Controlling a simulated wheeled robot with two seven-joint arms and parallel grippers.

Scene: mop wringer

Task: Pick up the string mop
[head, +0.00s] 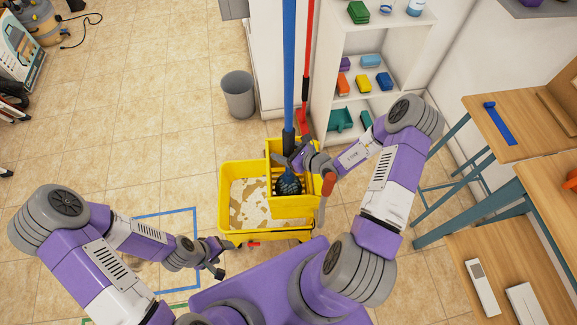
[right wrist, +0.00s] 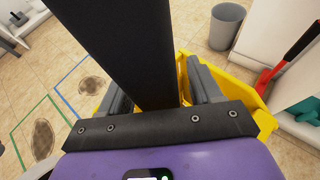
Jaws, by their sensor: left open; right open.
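The string mop has a long blue handle (head: 289,60) standing nearly upright, a black lower section, and a dark blue string head (head: 289,184) in the wringer part of the yellow mop bucket (head: 228,215). My right gripper (head: 290,160) is at the black lower section, just above the string head. In the right wrist view, the black shaft (right wrist: 125,50) stands between the two grey fingers (right wrist: 160,90), which are apart; whether they touch it is unclear. My left gripper (head: 222,260) is open and empty, low at the left of the bucket.
A grey bin (head: 238,95) stands behind the bucket. A red-handled tool (head: 306,70) leans beside white shelves (head: 350,50) holding coloured items. Wooden tables (head: 520,110) are at the right.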

